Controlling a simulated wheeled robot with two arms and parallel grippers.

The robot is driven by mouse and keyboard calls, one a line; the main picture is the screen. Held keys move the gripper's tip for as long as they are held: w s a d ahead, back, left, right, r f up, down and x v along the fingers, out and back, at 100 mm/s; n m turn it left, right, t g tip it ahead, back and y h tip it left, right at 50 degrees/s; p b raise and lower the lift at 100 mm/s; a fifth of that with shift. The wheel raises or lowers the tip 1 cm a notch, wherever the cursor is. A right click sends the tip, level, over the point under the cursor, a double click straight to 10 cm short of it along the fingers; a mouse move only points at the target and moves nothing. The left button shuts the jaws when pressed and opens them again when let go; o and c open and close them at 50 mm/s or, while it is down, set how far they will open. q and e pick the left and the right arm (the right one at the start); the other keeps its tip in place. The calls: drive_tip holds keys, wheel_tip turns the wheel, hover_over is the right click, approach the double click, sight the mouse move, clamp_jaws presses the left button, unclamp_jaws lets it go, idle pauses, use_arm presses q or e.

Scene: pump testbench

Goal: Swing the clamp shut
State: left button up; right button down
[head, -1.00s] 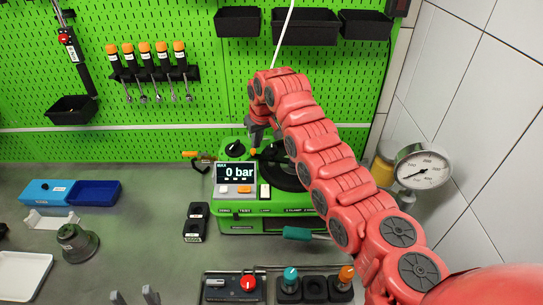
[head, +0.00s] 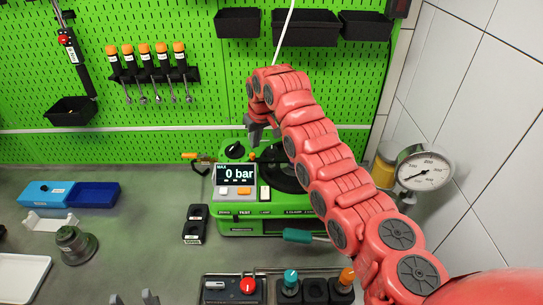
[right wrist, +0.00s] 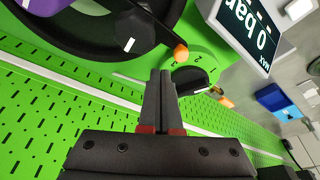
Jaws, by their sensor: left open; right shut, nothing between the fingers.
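The green test bench (head: 226,225) shows "0 bar" on its display (head: 236,174). A dark lever with an orange tip (right wrist: 181,53) reaches out from the black round part in the right wrist view; this may be the clamp. In the head view an orange tip (head: 253,155) shows beside the black ring (head: 282,178), which my right arm partly covers. My right gripper (head: 253,144) is above the back of the bench; its fingers (right wrist: 160,74) are shut and empty, close to the orange tip. Contact cannot be told. My left gripper (head: 132,298) is open at the bottom edge.
A black knob (head: 235,150) stands behind the display. A teal handle (head: 298,236) sticks out in front of the bench. A gauge (head: 424,170) stands at right. A control panel (head: 235,288) lies in front. The left worktop holds a blue bin (head: 94,194) and a grey part (head: 76,244).

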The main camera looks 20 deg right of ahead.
wheel_tip(320, 180, up, 8)
drive_tip(key=p, duration=0.2)
idle(0.7)
idle(0.3)
